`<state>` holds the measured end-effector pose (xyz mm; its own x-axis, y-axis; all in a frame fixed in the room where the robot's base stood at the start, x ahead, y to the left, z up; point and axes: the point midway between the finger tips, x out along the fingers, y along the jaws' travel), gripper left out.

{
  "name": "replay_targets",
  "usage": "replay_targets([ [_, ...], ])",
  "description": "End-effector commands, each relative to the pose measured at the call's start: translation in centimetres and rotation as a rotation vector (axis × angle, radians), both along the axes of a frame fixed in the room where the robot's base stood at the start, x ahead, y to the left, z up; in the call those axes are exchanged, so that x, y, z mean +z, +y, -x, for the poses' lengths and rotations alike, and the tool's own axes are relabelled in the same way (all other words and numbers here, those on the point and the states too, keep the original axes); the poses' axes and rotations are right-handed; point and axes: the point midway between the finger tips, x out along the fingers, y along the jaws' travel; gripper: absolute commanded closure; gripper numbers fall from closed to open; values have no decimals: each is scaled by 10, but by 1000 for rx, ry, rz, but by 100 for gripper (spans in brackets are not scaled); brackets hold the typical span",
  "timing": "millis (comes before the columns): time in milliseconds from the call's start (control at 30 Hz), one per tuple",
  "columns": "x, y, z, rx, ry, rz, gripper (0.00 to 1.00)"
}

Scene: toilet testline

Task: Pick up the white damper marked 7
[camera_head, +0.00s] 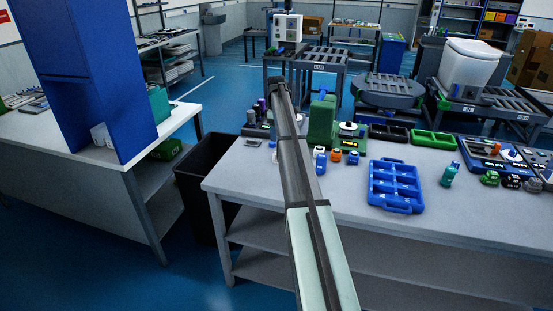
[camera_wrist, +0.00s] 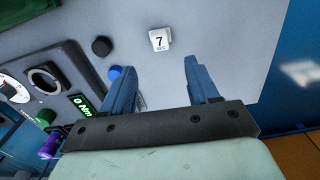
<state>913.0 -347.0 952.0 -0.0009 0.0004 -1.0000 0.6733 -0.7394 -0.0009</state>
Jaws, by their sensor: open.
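The white damper marked 7 (camera_wrist: 160,39) lies on the light grey table top in the wrist view, with its numbered face toward the camera. My gripper (camera_wrist: 158,66) is open, its two blue fingers apart and nothing between their tips. The damper is beyond the fingertips, roughly centred across the gap and not touching either finger. In the head view my arm reaches over the workbench (camera_head: 236,172). I cannot make out the damper or my fingertips clearly there.
In the wrist view a dark device with a "0 Nm" display (camera_wrist: 83,106) stands left of my fingers, near a black round part (camera_wrist: 102,46) and a blue one (camera_wrist: 115,72).

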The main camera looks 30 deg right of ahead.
Motion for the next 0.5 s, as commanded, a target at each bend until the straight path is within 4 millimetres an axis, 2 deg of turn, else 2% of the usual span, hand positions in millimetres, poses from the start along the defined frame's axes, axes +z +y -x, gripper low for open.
replay_targets([
  [300,-54,1,0,1,1,-1,40],
  [500,-66,1,0,1,-1,1,40],
])
